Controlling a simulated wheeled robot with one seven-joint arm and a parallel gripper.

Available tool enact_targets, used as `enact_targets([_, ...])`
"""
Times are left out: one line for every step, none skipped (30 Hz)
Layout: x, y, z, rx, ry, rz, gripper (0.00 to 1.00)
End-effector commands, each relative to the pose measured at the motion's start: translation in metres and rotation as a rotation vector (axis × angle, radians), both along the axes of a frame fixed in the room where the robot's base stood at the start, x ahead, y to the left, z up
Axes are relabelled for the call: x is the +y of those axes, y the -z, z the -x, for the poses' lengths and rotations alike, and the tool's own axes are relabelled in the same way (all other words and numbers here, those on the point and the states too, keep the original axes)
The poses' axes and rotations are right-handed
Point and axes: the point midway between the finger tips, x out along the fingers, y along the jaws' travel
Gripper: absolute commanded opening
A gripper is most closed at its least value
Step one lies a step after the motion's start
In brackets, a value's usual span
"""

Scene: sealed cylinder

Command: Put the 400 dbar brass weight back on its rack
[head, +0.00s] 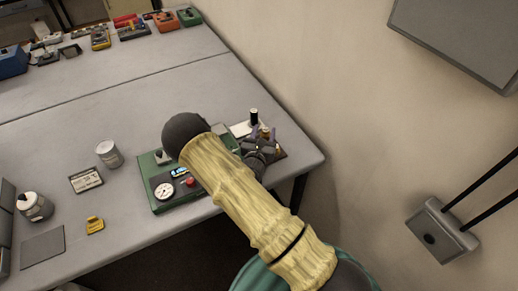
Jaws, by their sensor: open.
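My gripper (259,150) is a dark shape at the right end of the table, partly hidden by my arm. It is open. It is over or just in front of a small group of items, and I cannot tell whether it touches any of them. A small brass-coloured piece (265,131) shows just behind it, next to purple upright posts (273,133). Which weight this is cannot be read. A brown base (280,155), perhaps the rack, shows at the right of the gripper. My arm hides part of the green instrument (160,207) with a round gauge (164,191).
A black-and-white cylinder (254,118) stands behind the gripper by a white flat piece (240,129). The wall is close on the right.

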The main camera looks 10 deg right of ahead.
Motion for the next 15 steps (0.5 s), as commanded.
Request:
enact_targets([0.006, 0.002, 0.01, -0.001, -0.003, 0.0, 0.46])
enact_targets([0.008, 0.002, 0.015, -0.001, -0.003, 0.0, 0.46])
enact_targets([0.011, 0.002, 0.023, 0.0, -0.003, -0.001, 0.46])
enact_targets([0.014, 0.002, 0.028, -0.001, -0.003, -0.001, 0.46])
enact_targets([0.016, 0.002, 0.034, -0.002, -0.003, 0.0, 0.46])
enact_targets([0.02, 0.002, 0.041, -0.002, -0.004, 0.0, 0.46])
enact_targets([0.022, 0.002, 0.046, -0.002, -0.003, 0.0, 0.46])
enact_targets([0.024, 0.001, 0.051, -0.003, -0.002, 0.0, 0.46])
enact_targets([0.027, 0.001, 0.058, -0.004, -0.004, 0.001, 0.46])
enact_targets([0.029, 0.0, 0.062, -0.005, -0.004, -0.001, 0.46])
enact_targets([0.03, 0.0, 0.065, -0.005, -0.002, -0.001, 0.46])
enact_targets([0.032, 0.0, 0.07, -0.005, -0.002, -0.001, 0.46])
enact_targets([0.033, -0.001, 0.072, -0.005, -0.003, -0.001, 0.46])
enact_targets([0.034, -0.001, 0.075, -0.004, -0.002, 0.0, 0.46])
enact_targets([0.034, -0.002, 0.077, -0.005, -0.001, 0.0, 0.46])
